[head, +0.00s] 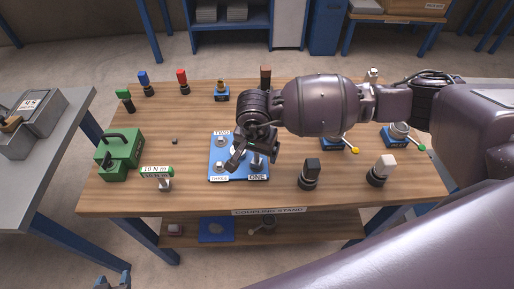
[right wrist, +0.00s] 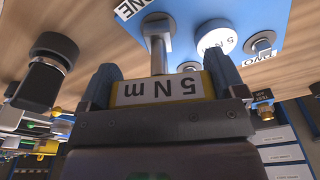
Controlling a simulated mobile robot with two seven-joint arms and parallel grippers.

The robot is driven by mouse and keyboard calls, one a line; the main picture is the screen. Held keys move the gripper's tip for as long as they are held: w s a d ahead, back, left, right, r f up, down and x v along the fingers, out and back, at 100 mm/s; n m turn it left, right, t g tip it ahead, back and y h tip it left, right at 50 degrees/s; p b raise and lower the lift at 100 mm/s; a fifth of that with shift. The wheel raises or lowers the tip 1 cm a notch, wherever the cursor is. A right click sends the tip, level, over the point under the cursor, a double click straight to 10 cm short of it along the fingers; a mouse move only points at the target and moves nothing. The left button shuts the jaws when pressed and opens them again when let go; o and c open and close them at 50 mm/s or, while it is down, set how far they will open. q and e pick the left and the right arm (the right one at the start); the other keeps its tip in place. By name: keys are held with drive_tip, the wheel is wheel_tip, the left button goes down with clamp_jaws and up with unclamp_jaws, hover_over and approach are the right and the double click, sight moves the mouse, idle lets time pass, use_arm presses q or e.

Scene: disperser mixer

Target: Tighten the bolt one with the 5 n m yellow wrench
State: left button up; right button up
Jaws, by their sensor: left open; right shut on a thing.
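The blue plate (head: 232,178) on the wooden table carries labels ONE (head: 258,177), TWO (head: 222,132) and THREE (head: 219,178). My right gripper (head: 250,158) is over the plate's right side, near label ONE. In the right wrist view it is shut on the yellow wrench (right wrist: 165,90), marked 5 N m. A silver shaft (right wrist: 158,45) runs from the wrench to the plate beside label ONE; bolt one is hidden at its end, so I cannot tell how it is seated. Bolt two (right wrist: 263,43) is visible. My left gripper (head: 112,283) is at the bottom edge, open, away from the table.
A green 10 N m wrench (head: 157,171) and a green case (head: 119,154) stand left of the plate. Black-based pieces (head: 310,175) stand to the right. Several coloured-handled tools (head: 183,80) line the back. The front-middle tabletop is clear.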

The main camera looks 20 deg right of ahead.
drive_tip(key=shift+m, duration=0.5)
use_arm(q)
drive_tip(key=shift+w+r, duration=0.2)
drive_tip(key=shift+r, duration=0.15)
drive_tip(key=shift+s+f, duration=0.1)
drive_tip(key=shift+s, duration=0.05)
use_arm(e)
drive_tip(key=shift+m, duration=0.4)
drive_tip(key=m+p, duration=0.1)
drive_tip(key=m, duration=0.1)
drive_tip(key=shift+m, duration=0.3)
drive_tip(key=shift+s+m+g+h+p, duration=0.1)
drive_tip(key=shift+m+g+h+p, duration=0.25)
drive_tip(key=shift+m, duration=0.75)
use_arm(q)
drive_tip(key=shift+w+r, duration=0.15)
drive_tip(key=shift+r, duration=0.4)
drive_tip(key=shift+w+r, duration=0.15)
drive_tip(key=shift+r, duration=0.35)
use_arm(e)
drive_tip(key=shift+f, duration=0.1)
use_arm(q)
drive_tip(key=shift+r, duration=0.1)
use_arm(e)
drive_tip(key=shift+m, duration=0.3)
